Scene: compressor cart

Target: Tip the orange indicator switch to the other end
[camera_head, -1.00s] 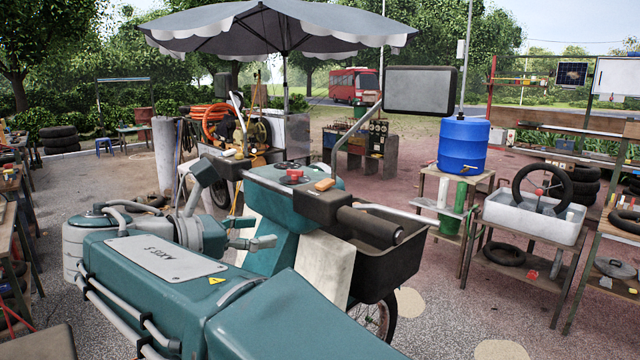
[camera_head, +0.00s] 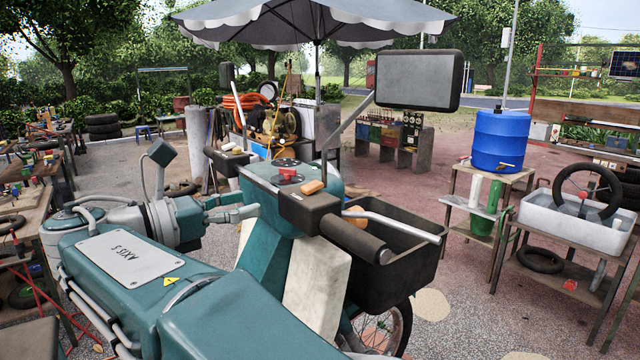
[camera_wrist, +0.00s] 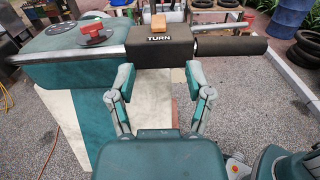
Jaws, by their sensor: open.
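The orange indicator switch (camera_head: 313,186) sits on top of the dark block labelled TURN on a teal scooter's handlebar. In the wrist view the orange switch (camera_wrist: 158,22) is at the top centre, above the word TURN (camera_wrist: 158,37). I cannot tell which end is pressed down. My gripper (camera_head: 238,206) is left of the switch in the head view, apart from it and a little lower. In the wrist view my gripper (camera_wrist: 157,78) has its fingers spread and empty, below the block in the picture, with pale panel and ground between them.
A black grip (camera_head: 350,240) and silver lever (camera_head: 395,226) extend right of the block. A red knob (camera_head: 288,175) is on the teal console to its left. A mirror (camera_head: 418,80) stands on a stalk above. A black basket (camera_head: 398,275) hangs behind the grip.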

